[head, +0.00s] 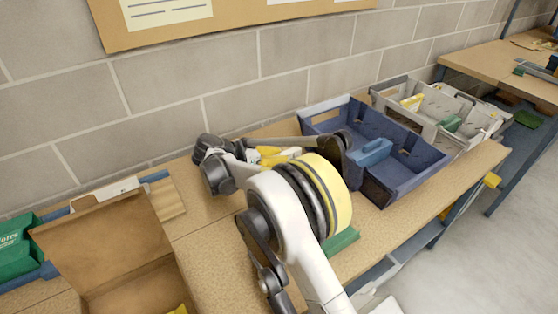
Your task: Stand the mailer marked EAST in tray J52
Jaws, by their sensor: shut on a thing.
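My arm reaches up from the bottom, and its yellow-capped joint covers the middle of the view. Its dark far end, my gripper (343,146), is partly hidden behind that joint, by the left side of a blue tray (412,178). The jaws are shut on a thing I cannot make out. A lighter blue item (372,151) is at the blue tray, right beside the dark end; I cannot tell whether they touch. A grey tray (403,117) stands behind to the right, with a green item (450,123) and a yellow item (412,102). No EAST or J52 marking is readable.
An open cardboard box (103,248) stands at left, with a green box (15,246) beyond it. Yellow and white items (275,155) lie behind my arm. A green item (341,240) lies near the bench front. A block wall closes the back; open floor lies right.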

